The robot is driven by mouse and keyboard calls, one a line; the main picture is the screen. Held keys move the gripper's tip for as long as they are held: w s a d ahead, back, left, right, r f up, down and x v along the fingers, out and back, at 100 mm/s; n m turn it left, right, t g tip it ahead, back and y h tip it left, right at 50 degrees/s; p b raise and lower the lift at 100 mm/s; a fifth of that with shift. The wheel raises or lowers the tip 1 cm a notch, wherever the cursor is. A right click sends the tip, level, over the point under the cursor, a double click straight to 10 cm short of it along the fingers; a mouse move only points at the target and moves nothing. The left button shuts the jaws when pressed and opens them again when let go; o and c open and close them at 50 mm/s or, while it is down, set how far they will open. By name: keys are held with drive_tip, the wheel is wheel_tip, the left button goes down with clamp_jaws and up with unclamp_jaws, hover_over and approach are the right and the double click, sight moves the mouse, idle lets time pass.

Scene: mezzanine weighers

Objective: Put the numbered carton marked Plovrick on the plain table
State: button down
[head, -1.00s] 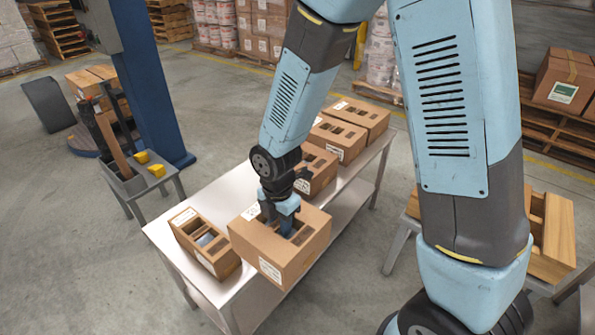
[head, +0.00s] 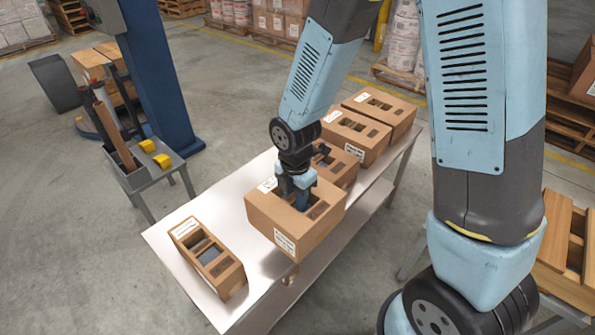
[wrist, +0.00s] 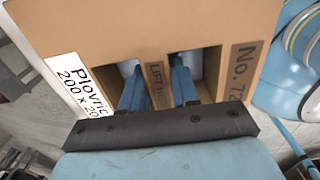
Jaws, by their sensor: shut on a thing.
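The carton marked Plovrick (head: 272,217) is a brown box with a white label and openings in its top. In the wrist view the carton (wrist: 130,30) shows the label "Plovric", cut off, and "No. 72", also cut off. My gripper (wrist: 158,90) has its blue fingers in two openings, shut on the strip marked "LIFT" between them. In the head view my gripper (head: 300,200) holds the carton over the front edge of a pale metal table (head: 185,262), seemingly above its top. The carton's underside is hidden. Which table is the plain one I cannot tell.
An open-topped carton (head: 208,262) stands on the table to the left. Several more cartons (head: 356,133) stand in a row behind. A small stand (head: 150,180) with yellow blocks is at left. A table with wooden pieces (head: 560,250) is at right, partly behind my arm.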

drive_tip(key=w+a+f, duration=0.1)
drive_tip(key=w+a, duration=0.1)
drive_tip(key=w+a+f, duration=0.1)
drive_tip(key=w+a, duration=0.1)
drive_tip(key=w+a+f, duration=0.2)
drive_tip(key=shift+w+a, duration=0.1)
drive_tip(key=shift+w, duration=0.25)
drive_tip(key=w+a+f, duration=0.3)
drive_tip(key=f, duration=0.5)
drive_tip(key=shift+w+f, duration=0.4)
drive_tip(key=shift+f, duration=0.15)
drive_tip(key=c, duration=0.8)
unclamp_jaws()
drive_tip(key=shift+c, duration=0.2)
wheel_tip(320, 180, up, 12)
